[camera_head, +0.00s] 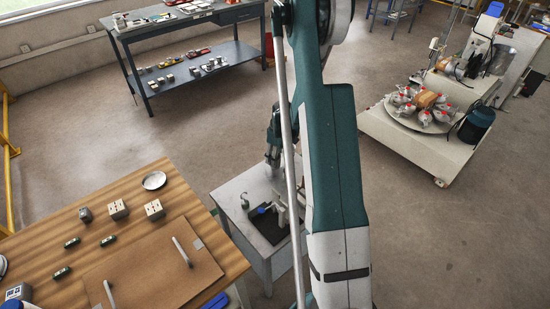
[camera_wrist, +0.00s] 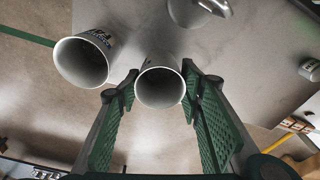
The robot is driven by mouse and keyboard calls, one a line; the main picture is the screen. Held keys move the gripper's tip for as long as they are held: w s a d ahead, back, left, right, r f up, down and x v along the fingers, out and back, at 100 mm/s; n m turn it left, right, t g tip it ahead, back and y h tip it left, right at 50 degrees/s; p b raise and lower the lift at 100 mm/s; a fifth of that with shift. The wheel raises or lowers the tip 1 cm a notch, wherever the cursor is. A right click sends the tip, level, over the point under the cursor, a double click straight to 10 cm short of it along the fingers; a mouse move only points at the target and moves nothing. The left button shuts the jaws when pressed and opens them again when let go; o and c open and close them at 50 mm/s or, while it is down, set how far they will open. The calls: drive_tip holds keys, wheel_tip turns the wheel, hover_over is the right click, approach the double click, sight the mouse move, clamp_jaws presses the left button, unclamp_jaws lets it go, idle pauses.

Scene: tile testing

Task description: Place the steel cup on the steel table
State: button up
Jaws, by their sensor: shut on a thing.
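My gripper (camera_wrist: 160,72) is shut on a grey, open-topped steel cup (camera_wrist: 160,90), with one green padded finger on each side of it. The cup's round mouth faces the wrist camera. A grey table top (camera_wrist: 135,22) lies beneath; I cannot tell whether the cup touches it. In the head view, my gripper (camera_head: 273,152) points down near the far edge of the pale grey table (camera_head: 232,189).
A white cup with dark print (camera_wrist: 82,61) stands left of the held cup. A small can (camera_wrist: 310,70) is at the right. The wooden table (camera_head: 185,208) bears boxes and a board with handles.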

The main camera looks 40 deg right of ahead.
drive_tip(key=o, duration=0.9)
drive_tip(key=shift+r, duration=0.15)
drive_tip(key=shift+s+d+r+p, duration=0.15)
drive_tip(key=shift+r+p, duration=0.25)
drive_tip(key=shift+r, duration=1.6)
drive_tip(key=shift+s+r+p, duration=0.3)
drive_tip(key=shift+r+p, duration=0.1)
drive_tip(key=shift+r, duration=1.55)
drive_tip(key=shift+s+d+r+p, duration=0.15)
drive_tip(key=shift+r+p, duration=0.25)
drive_tip(key=shift+r, duration=1.6)
drive_tip(key=shift+a, duration=0.1)
